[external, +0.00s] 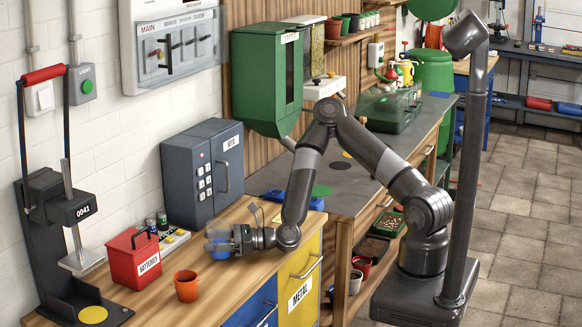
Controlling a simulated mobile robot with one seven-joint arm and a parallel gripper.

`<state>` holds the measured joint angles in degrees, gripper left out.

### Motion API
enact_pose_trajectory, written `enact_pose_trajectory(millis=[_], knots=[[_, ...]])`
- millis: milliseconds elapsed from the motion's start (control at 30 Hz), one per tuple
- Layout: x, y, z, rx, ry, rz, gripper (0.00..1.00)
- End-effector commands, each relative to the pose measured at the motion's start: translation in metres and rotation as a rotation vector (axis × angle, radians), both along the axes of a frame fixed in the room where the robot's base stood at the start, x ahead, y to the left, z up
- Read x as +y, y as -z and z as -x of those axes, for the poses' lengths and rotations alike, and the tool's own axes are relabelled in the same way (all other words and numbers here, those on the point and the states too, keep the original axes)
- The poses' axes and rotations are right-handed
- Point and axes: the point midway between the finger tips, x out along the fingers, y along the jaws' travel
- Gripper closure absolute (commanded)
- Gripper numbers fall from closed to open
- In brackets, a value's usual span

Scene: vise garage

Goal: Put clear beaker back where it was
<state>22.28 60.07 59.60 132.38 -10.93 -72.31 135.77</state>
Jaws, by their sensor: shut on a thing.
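My gripper (222,239) is at the end of the arm, low over the wooden bench, pointing left. It is shut on the clear beaker (213,238), a small see-through, bluish shape at the fingertips. The fingers partly cover the beaker, and its outline is hard to make out at this size. A small blue patch shows just under the fingers; I cannot tell whether it is part of the beaker or something on the bench. I cannot tell whether the beaker touches the bench.
An orange cup (186,286) and a red batteries box (134,258) stand left of my gripper. A grey key safe (203,172) stands behind. A black press (57,215) is at far left. A blue tray (291,200) lies behind my forearm. Bare wood (240,275) lies in front.

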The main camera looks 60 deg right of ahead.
Motion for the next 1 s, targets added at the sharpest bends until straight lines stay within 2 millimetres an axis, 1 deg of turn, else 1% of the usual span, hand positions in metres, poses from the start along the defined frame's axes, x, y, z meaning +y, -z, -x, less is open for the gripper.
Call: enact_pose_trajectory(millis=[200, 233, 467, 500, 800, 867, 1000], knots=[[0.0, 0.003, 0.0, 0.002, 0.0, -0.001, 0.7], [0.0, 0.003, 0.0, 0.001, 0.0, 0.0, 0.39], [0.0, 0.003, 0.0, 0.001, 0.0, 0.001, 0.2], [0.0, 0.003, 0.0, 0.001, 0.0, 0.001, 0.19], [0.0, -0.001, 0.0, -0.001, 0.0, 0.001, 0.19], [-0.004, 0.0, 0.006, 0.002, 0.0, 0.0, 0.19], [-0.018, 0.0, 0.026, 0.004, 0.0, 0.0, 0.19]])
